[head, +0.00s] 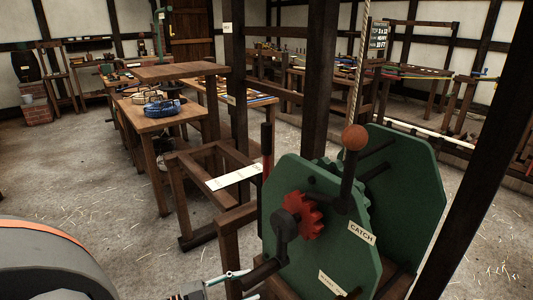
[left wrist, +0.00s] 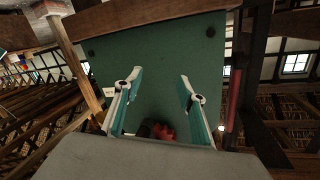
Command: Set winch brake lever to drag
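The winch has two green side plates (head: 405,200), a red toothed wheel (head: 303,214) and a dark crank (head: 283,228). A dark lever with a brown ball knob (head: 355,137) stands upright above a label reading CATCH (head: 361,233). A slim upright black and red bar (head: 267,150) stands left of the winch; I cannot tell whether it is the brake lever. My left gripper (head: 226,279) is low at the winch's left, partly cut off. In the left wrist view its fingers (left wrist: 156,88) are apart and empty, facing a green plate (left wrist: 150,55). My right gripper is out of view.
A wooden frame with a blank-looking white plate (head: 234,177) stands left of the winch. Dark posts (head: 318,80) rise close behind and right of it. A table with a blue coil (head: 165,108) stands behind. Floor at left is clear.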

